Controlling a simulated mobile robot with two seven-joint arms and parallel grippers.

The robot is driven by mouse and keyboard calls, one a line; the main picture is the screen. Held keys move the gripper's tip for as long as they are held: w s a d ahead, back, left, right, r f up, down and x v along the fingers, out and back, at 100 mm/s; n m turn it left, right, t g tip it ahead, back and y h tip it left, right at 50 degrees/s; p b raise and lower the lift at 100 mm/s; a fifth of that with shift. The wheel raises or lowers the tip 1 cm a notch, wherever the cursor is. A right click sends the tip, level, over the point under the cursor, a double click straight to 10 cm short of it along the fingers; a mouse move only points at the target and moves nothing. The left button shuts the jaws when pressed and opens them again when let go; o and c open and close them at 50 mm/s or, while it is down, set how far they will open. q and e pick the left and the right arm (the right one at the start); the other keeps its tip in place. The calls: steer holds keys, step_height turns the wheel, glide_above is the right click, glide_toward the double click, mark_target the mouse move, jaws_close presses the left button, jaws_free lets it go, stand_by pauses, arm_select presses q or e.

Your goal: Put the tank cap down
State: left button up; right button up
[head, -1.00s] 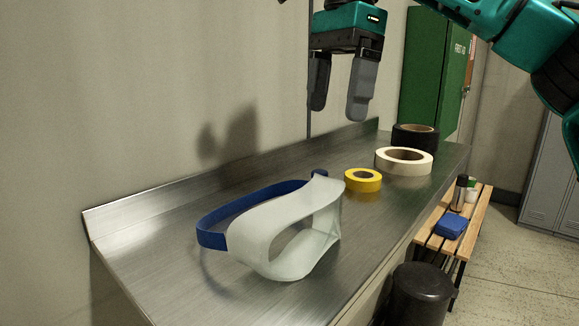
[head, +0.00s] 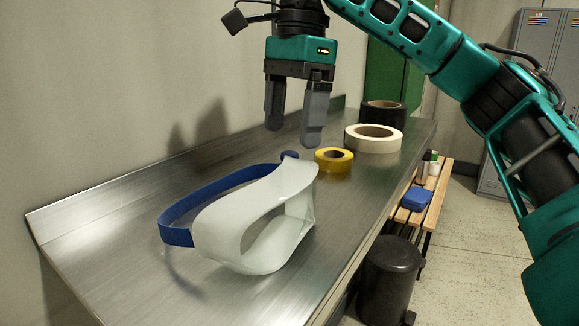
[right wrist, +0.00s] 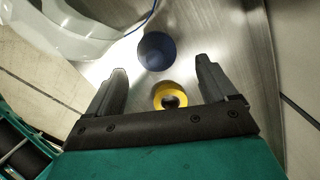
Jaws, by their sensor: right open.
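The tank cap is most likely the dark blue round piece (right wrist: 156,51) on the steel bench, seen from above in the right wrist view. In the head view only a small blue part of it (head: 289,155) shows behind the white face shield. My right gripper (head: 293,133) points down above it, open and empty. In the right wrist view the cap lies just beyond the fingertips (right wrist: 161,68), apart from both fingers. My left gripper is not in view.
The white face shield (head: 215,232) with its blue strap lies in front on the bench (head: 110,265). Yellow tape (head: 346,155), white tape (head: 391,140) and black tape (head: 397,111) stand to the right. A wall rises behind. A bin (head: 388,275) and bench seat (head: 436,190) are beyond the front edge.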

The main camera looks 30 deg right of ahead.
mark_target(290, 153)
steer(key=shift+s+a+f+b, duration=0.2)
steer(key=shift+f+b, duration=0.45)
steer(key=shift+f, duration=0.7)
steer(key=shift+s+a+f+b, duration=0.15)
steer(key=shift+f+b, duration=0.45)
steer(key=shift+f, duration=0.75)
steer(key=c, duration=0.9)
steer(key=shift+r, duration=0.2)
step_height(290, 153, up, 6)
steer(key=p, duration=0.3)
steer(key=shift+w+r, duration=0.1)
steer(key=shift+r, duration=0.45)
step_height(290, 153, up, 13)
steer(key=shift+f, duration=0.2)
